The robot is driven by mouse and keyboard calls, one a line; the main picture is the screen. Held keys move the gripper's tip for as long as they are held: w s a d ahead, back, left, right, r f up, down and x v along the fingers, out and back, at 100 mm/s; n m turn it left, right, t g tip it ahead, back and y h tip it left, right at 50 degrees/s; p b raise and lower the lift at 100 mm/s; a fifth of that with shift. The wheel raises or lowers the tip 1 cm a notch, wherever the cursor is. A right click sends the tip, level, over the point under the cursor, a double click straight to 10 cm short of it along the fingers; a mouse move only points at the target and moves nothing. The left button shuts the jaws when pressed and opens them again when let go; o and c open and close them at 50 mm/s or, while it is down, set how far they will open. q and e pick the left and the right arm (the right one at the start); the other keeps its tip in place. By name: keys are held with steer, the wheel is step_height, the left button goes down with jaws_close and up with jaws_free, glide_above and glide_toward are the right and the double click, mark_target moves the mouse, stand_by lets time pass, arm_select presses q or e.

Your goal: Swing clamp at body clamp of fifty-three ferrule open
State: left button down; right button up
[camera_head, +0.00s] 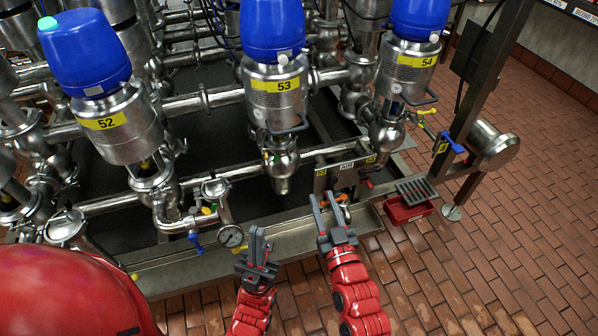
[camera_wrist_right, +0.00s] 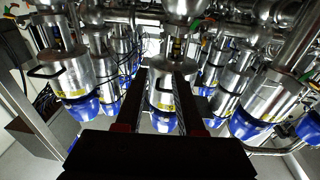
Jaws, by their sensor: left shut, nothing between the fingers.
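The valve labelled 53 (camera_head: 283,86) stands upright in the centre of the head view, with a blue cap (camera_head: 272,30) above its steel cylinder. A grey loop handle (camera_head: 290,128) shows at the cylinder's lower edge. Below it is the round steel valve body (camera_head: 282,160); I cannot tell whether a clamp there is open or shut. My left gripper (camera_head: 258,236) is shut and empty, below and left of this body. My right gripper (camera_head: 324,202) is open and empty, below and right of it. Its fingers also show in the right wrist view (camera_wrist_right: 163,72), with a steel cylinder beyond them.
Valve 52 (camera_head: 107,123) stands left and valve 54 (camera_head: 418,62) right. A steel plate (camera_head: 345,174) and red bin (camera_head: 408,211) are near my right gripper. Brick floor (camera_head: 520,230) is free at right.

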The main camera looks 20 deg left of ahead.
steer(key=w+a+f+g+p, duration=0.1)
steer(key=w+a, duration=1)
steer(key=w, duration=0.2)
steer(key=shift+a+f+n+y, duration=0.3)
steer(key=shift+a+n, duration=0.05)
steer(key=shift+n, duration=0.05)
jaws_close()
stand_by(1.1)
